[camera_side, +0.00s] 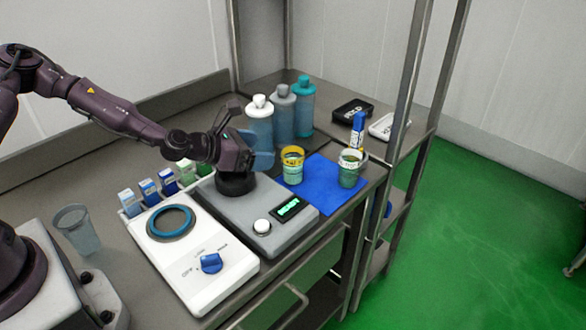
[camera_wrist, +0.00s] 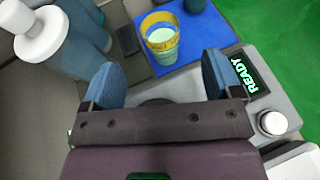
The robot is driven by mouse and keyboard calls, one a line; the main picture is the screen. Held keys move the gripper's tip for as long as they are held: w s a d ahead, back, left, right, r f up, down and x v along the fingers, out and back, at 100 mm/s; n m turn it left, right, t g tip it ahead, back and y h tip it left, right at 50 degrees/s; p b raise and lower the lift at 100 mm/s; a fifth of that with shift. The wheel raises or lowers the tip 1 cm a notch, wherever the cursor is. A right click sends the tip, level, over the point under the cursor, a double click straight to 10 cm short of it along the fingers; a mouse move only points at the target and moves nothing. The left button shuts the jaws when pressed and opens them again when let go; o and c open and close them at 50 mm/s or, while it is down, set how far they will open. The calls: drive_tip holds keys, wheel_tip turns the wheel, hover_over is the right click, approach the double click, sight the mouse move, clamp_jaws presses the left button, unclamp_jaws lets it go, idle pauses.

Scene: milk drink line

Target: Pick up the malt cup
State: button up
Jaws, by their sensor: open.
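Two cups with contents stand upright on a blue mat (camera_side: 322,199). One cup has a yellow band (camera_side: 292,171); the other has a pale rim (camera_side: 349,173). I cannot read which is the malt cup. My gripper (camera_side: 264,147) is open and empty, above the grey machine and left of the yellow-banded cup. In the wrist view, the yellow-banded cup (camera_wrist: 161,50) shows beyond the gap between the blue fingers (camera_wrist: 160,78), apart from them. The other cup (camera_wrist: 195,5) is cut off at the top edge.
Several bottles (camera_side: 283,112) stand behind the mat. The grey machine (camera_side: 240,217) has a lit READY display (camera_side: 291,208). A white dial device (camera_side: 190,270), small boxes (camera_side: 149,192) and an empty clear cup (camera_side: 77,229) are at left. A blue-and-white upright item (camera_side: 357,132) stands behind the pale-rimmed cup.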

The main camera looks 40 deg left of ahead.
sight(302, 152)
drive_tip(key=x, duration=1)
drive_tip(key=shift+a+f, duration=0.1)
drive_tip(key=shift+f, duration=0.15)
drive_tip(key=c, duration=1.1)
drive_tip(key=shift+r, duration=0.15)
